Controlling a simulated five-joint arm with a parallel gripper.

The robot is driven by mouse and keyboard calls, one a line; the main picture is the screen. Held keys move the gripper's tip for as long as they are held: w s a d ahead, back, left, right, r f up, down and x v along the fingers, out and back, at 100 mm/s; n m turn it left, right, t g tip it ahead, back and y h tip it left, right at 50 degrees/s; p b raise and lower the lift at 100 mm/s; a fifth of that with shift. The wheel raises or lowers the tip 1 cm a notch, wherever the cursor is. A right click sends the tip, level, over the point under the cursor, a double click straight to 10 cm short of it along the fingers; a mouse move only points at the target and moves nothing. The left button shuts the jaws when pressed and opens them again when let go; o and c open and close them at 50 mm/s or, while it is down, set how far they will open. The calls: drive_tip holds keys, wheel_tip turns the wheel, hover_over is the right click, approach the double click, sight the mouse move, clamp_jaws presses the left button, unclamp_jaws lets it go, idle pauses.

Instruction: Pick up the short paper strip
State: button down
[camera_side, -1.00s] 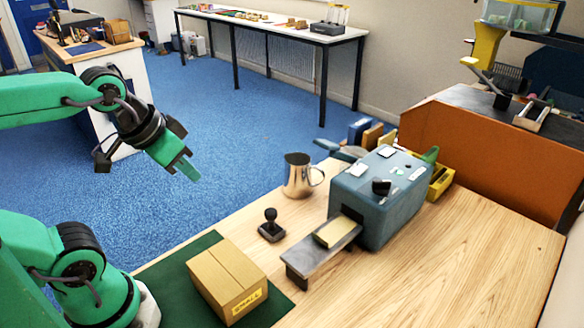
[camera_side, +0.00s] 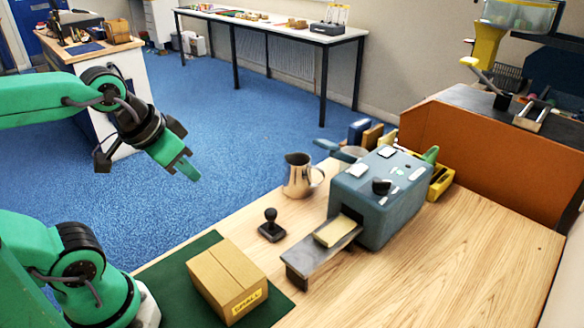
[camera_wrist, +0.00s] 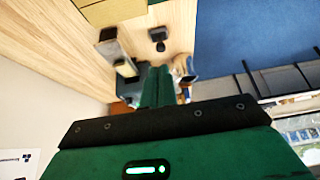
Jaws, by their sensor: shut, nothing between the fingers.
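The short paper strip (camera_side: 338,231) is tan and lies flat on the grey metal tray (camera_side: 305,262) at the mouth of a blue-grey dispenser machine (camera_side: 385,205). Its inner end meets the slot. In the wrist view the strip (camera_wrist: 126,68) is small and pale, left of my fingers. My gripper (camera_side: 189,171) hangs high at the left in the side view, well apart from the strip. In the wrist view its green fingers (camera_wrist: 157,82) are together with nothing between them, and they hide part of the machine behind.
A closed carton (camera_side: 228,280) marked "SMALL" sits on a green mat (camera_side: 205,244). A black hand stamp (camera_side: 271,225) and a metal jug (camera_side: 299,176) stand left of the tray. A yellow bin (camera_side: 441,182) is behind the machine. The bench's right front is clear.

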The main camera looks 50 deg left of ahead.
drive_tip(key=c, duration=2.1)
unclamp_jaws()
drive_tip(key=o, duration=0.5)
drive_tip(key=shift+w, duration=0.1)
drive_tip(key=m+g, duration=0.6)
drive_tip(key=m, duration=1.2)
hover_over(322, 245)
wheel_tip(322, 245, down, 10)
drive_tip(key=r, duration=0.1)
drive_tip(key=shift+f, duration=4.15)
